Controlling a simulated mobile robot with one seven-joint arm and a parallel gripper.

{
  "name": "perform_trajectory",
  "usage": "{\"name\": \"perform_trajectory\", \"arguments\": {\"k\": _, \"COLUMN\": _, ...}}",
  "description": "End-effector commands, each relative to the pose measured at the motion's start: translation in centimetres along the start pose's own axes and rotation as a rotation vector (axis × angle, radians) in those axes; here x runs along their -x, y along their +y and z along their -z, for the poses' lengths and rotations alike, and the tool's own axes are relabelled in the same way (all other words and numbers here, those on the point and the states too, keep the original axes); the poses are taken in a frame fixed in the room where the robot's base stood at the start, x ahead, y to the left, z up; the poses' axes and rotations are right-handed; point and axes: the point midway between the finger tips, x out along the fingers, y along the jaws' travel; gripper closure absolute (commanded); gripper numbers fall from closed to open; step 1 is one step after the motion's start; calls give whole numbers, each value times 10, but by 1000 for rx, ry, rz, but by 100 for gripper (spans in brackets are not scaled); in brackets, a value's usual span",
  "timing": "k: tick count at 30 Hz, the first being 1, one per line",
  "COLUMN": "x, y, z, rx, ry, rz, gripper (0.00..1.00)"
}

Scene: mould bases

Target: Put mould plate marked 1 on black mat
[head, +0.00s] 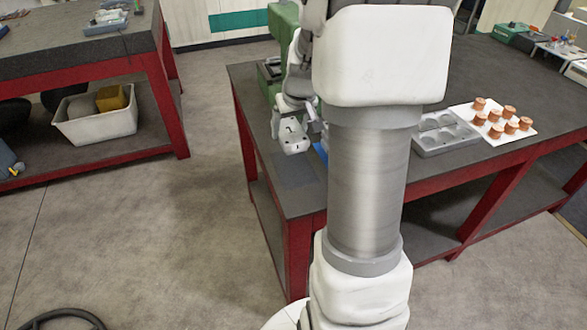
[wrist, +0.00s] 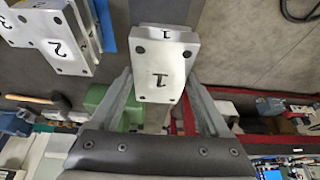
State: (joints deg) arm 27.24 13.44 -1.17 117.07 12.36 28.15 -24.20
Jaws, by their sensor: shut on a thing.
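The mould plate marked 1 (wrist: 165,62) is a pale metal block with dark holes near its corners and a black 1 on two faces. My gripper (wrist: 159,78) is shut on it, one finger on each side, in the wrist view. The plate seems held clear of the table.
Plates marked 2 (wrist: 62,48) and 3 (wrist: 18,20) stand left of the held plate in the wrist view, beside a blue strip (wrist: 106,26). A grey mould tray (head: 447,137) and a white board (head: 516,136) with several copper-coloured pieces lie to the right on the table (head: 410,172).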

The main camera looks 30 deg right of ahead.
Motion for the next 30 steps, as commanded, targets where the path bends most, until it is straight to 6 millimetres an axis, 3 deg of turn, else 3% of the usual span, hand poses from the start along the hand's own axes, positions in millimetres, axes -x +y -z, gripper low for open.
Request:
{"name": "perform_trajectory", "arguments": {"k": 4, "x": -4, "y": 9, "z": -3, "rx": -10, "ry": 1, "rz": -5, "gripper": 100}}
{"name": "perform_trajectory", "arguments": {"k": 12, "x": -47, "y": 10, "z": -21, "rx": -10, "ry": -1, "rz": -5, "gripper": 100}}
{"name": "perform_trajectory", "arguments": {"k": 19, "x": -63, "y": 10, "z": -27, "rx": -11, "ry": 0, "rz": -5, "gripper": 100}}
{"name": "perform_trajectory", "arguments": {"k": 24, "x": -84, "y": 10, "z": -36, "rx": -10, "ry": -1, "rz": -5, "gripper": 100}}
{"name": "perform_trajectory", "arguments": {"k": 30, "x": -89, "y": 10, "z": -38, "rx": -10, "ry": 3, "rz": -7, "gripper": 100}}
